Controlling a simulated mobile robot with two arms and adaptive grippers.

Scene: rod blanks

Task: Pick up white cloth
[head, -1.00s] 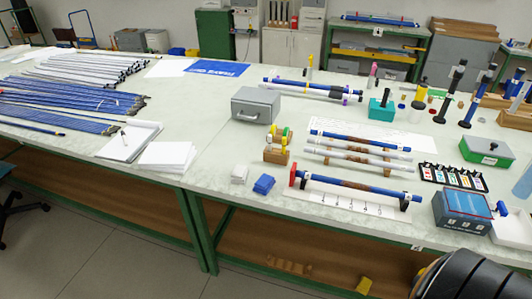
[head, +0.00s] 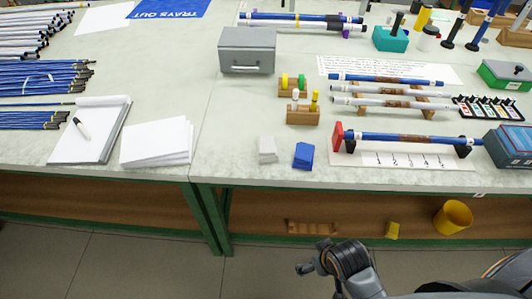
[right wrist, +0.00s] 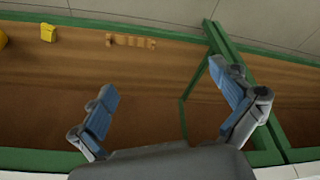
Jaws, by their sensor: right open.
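The white cloth (head: 267,149) is a small folded stack on the near part of the tabletop in the head view. A folded blue cloth (head: 304,155) lies just right of it. My right gripper (head: 310,268) shows at the bottom of the head view, below the table's front edge and apart from the cloth. In the right wrist view my right gripper (right wrist: 165,108) has its two blue-padded fingers spread wide with nothing between them. The white cloth does not show in the right wrist view. My left gripper is in neither view.
The table's front edge (head: 290,184) lies between my right gripper and the cloths. Stacked paper (head: 157,143) lies left, a rod stand (head: 338,136) right, and a wooden block with pegs (head: 303,113) behind. A yellow bin (head: 452,217) stands on the lower shelf.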

